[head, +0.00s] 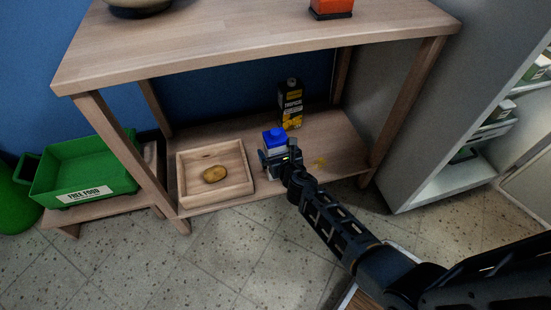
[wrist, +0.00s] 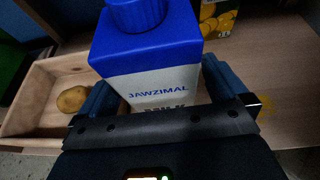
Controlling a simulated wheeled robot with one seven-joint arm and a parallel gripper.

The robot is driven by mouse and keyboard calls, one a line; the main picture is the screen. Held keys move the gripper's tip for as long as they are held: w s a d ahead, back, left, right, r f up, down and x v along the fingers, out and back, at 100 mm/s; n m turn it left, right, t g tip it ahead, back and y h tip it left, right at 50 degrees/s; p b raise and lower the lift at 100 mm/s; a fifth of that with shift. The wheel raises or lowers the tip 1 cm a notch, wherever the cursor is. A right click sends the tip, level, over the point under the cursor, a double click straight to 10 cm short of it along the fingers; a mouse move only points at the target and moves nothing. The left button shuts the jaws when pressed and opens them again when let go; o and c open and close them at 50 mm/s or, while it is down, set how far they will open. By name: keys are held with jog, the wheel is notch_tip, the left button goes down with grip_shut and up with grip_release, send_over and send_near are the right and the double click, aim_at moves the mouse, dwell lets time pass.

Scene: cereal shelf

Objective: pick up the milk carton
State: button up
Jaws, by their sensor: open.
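The milk carton (head: 272,138) is white with a blue top and blue cap, standing upright on the lower shelf between a wooden tray and a juice carton. In the wrist view the milk carton (wrist: 147,60) fills the middle, its lettering facing me. My gripper (head: 275,160) is at the near side of the carton. In the wrist view my gripper (wrist: 160,95) is open, with one finger on each side of the carton's lower part. Whether the fingers touch it I cannot tell. The carton's base is hidden by my gripper.
A wooden tray (head: 246,187) holding a potato (head: 215,174) is left of the carton. A black and yellow juice carton (head: 290,103) stands behind it. The table top (head: 250,28) hangs above the shelf. A green crate (head: 75,165) is at the left, an open fridge (head: 430,180) at the right.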

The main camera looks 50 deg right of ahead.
jog(key=shift+x, duration=0.85)
jog(key=shift+c, duration=0.2)
jog(key=c, duration=1.7)
jog(key=shift+w+r, duration=0.1)
jog(key=shift+r, duration=0.1)
